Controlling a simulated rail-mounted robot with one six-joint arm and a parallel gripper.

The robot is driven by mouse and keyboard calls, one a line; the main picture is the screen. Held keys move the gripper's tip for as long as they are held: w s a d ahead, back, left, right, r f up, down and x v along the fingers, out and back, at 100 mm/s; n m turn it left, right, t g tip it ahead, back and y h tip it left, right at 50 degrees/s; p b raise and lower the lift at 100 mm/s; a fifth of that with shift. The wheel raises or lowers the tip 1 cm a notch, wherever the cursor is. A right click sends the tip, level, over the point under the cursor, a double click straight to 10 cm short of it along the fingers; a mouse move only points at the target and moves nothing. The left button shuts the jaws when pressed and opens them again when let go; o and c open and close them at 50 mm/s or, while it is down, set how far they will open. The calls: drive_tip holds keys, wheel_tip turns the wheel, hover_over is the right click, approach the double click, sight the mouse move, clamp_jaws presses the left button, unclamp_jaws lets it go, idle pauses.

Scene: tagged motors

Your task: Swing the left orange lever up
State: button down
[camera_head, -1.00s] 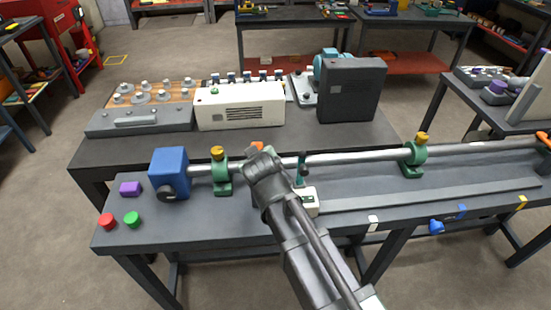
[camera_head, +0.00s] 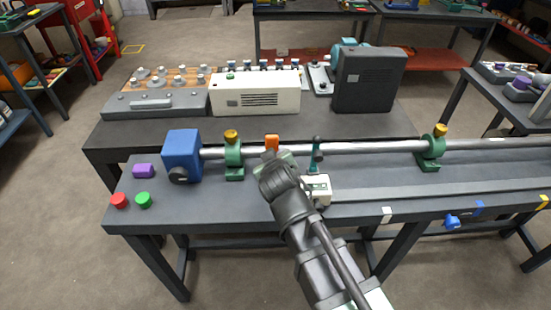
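The left orange lever (camera_head: 272,142) shows as a small orange block at the steel rod (camera_head: 370,147), between the left green bracket and a thin dark green upright. Its lower part is hidden behind my gripper. My gripper (camera_head: 272,161) is just in front of and below the orange part, seen from behind and above. I cannot tell whether it touches the lever. Its fingers are mostly hidden by its own wrist, so its opening does not show.
A blue block (camera_head: 182,153) and green brackets (camera_head: 233,158) with yellow knobs carry the rod. A small white box (camera_head: 317,188) sits right of my wrist. Purple, red (camera_head: 119,200) and green (camera_head: 143,200) buttons are at the left. A cream box (camera_head: 254,92) stands behind.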

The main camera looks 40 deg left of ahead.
drive_tip(key=shift+s+a+f, duration=0.1)
drive_tip(key=shift+s+f, duration=0.05)
drive_tip(key=c, duration=1.2)
unclamp_jaws()
drive_tip(key=o, duration=0.4)
drive_tip(key=shift+s+a+f, duration=0.1)
drive_tip(key=shift+a, duration=0.2)
drive_tip(key=shift+c, duration=0.2)
drive_tip(key=shift+d, duration=0.1)
